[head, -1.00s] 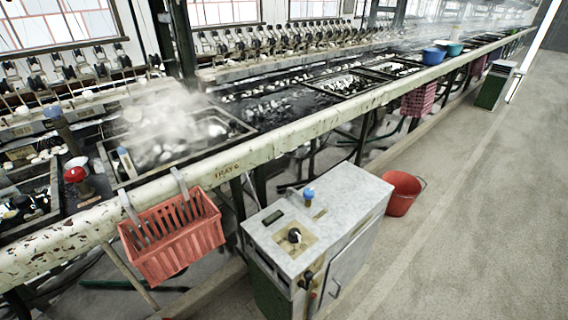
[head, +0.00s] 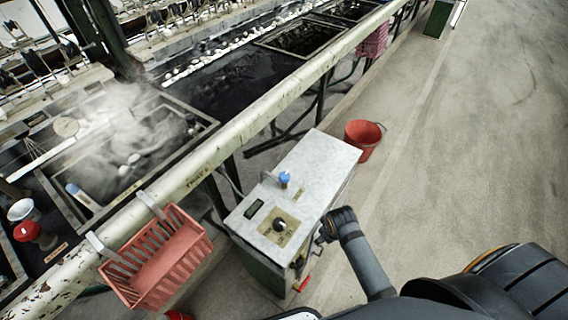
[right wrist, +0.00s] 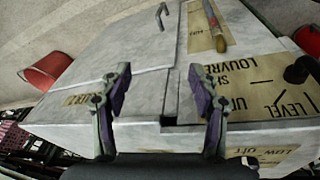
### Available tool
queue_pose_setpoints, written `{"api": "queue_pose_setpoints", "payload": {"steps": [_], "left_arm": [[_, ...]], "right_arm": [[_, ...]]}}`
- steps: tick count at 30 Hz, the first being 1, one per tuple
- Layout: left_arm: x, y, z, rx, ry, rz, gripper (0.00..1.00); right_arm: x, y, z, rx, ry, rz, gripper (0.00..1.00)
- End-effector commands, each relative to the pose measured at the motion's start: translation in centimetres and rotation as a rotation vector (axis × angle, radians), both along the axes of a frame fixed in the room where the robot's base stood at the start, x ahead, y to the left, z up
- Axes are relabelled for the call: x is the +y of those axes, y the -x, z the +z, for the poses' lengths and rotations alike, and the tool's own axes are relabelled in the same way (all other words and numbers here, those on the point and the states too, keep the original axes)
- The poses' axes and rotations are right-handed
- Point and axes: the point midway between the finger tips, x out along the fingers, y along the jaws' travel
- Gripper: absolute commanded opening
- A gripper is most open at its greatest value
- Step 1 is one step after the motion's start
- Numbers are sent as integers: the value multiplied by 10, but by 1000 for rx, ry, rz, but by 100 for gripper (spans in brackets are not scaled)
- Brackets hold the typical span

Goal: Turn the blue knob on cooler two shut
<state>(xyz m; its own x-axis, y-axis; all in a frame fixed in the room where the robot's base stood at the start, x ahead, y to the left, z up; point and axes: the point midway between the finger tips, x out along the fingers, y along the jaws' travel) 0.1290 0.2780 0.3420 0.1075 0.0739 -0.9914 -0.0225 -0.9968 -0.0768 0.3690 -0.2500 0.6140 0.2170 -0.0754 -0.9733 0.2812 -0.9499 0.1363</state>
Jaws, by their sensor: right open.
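The cooler (head: 318,158) is a grey-topped cabinet with a green lower side, standing by the rail in the head view. The blue knob (head: 285,178) stands upright on its top, behind a black dial (head: 279,225) on a tan plate. My right arm reaches in from the lower right, its wrist beside the cabinet's right side, apart from the blue knob. In the right wrist view my right gripper (right wrist: 158,76) is open and empty, facing the cabinet panels (right wrist: 140,60). The blue knob does not show there. My left gripper is not in view.
A red lever (head: 303,284) sticks out from the cabinet's front. A red basket (head: 160,262) hangs on the rail (head: 240,130) at left. A red bucket (head: 362,138) stands behind the cabinet. The floor at right is clear.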

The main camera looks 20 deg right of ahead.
Motion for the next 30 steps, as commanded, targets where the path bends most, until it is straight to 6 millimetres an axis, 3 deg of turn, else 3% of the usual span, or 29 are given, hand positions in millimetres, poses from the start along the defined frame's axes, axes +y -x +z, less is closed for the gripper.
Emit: {"api": "queue_pose_setpoints", "payload": {"steps": [1,6,14,20,25,30], "left_arm": [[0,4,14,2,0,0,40],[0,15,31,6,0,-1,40],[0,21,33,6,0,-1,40],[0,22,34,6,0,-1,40],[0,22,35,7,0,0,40],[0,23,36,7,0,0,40]], "right_arm": [[2,-6,34,-8,5,20,62],[8,-30,107,2,33,158,62],[22,-88,127,85,71,499,62],[43,-144,142,150,85,834,62],[68,-192,174,200,93,1191,62],[84,-214,198,231,97,1424,62]]}}
